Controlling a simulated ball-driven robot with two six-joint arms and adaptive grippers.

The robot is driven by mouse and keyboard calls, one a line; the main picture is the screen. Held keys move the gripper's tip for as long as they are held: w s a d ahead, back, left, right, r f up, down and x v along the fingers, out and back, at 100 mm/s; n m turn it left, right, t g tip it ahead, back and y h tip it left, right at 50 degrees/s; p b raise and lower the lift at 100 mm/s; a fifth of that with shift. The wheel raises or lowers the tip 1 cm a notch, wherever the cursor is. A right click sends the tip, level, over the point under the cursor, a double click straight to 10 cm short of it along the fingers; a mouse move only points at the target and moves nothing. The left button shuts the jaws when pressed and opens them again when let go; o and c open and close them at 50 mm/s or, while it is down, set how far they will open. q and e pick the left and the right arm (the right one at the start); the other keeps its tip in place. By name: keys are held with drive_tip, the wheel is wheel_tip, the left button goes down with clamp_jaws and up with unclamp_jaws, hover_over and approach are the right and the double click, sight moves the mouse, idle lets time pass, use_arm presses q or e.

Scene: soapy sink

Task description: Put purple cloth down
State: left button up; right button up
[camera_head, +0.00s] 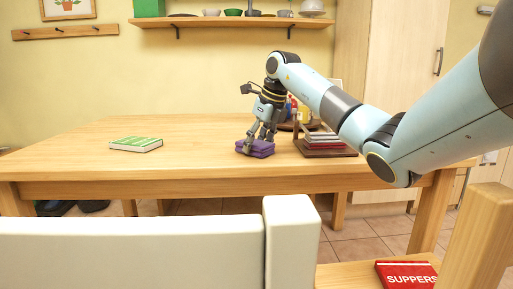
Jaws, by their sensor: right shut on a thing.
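The purple cloth (262,150) is a small folded stack at the right part of the wooden table (90,150). My right gripper (258,142) reaches down from above, its fingers shut on the cloth. The cloth is at or very near the tabletop; I cannot tell whether it touches it. The fingers hide part of the cloth. My left gripper is not in view.
A green book (135,144) lies on the table's left half. A wooden stand with stacked books (322,141) is just right of the cloth. A chair back (130,250) and a red book (406,275) are in front. The tabletop between green book and cloth is clear.

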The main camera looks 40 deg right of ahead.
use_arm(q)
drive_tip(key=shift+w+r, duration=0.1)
use_arm(e)
drive_tip(key=shift+f, duration=0.1)
drive_tip(key=o, duration=1.1)
use_arm(q)
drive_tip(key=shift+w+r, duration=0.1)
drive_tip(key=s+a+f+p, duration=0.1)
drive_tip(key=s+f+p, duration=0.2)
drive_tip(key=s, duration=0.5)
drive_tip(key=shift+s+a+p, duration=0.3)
drive_tip(key=shift+p, duration=0.1)
use_arm(e)
drive_tip(key=shift+v, duration=6.05)
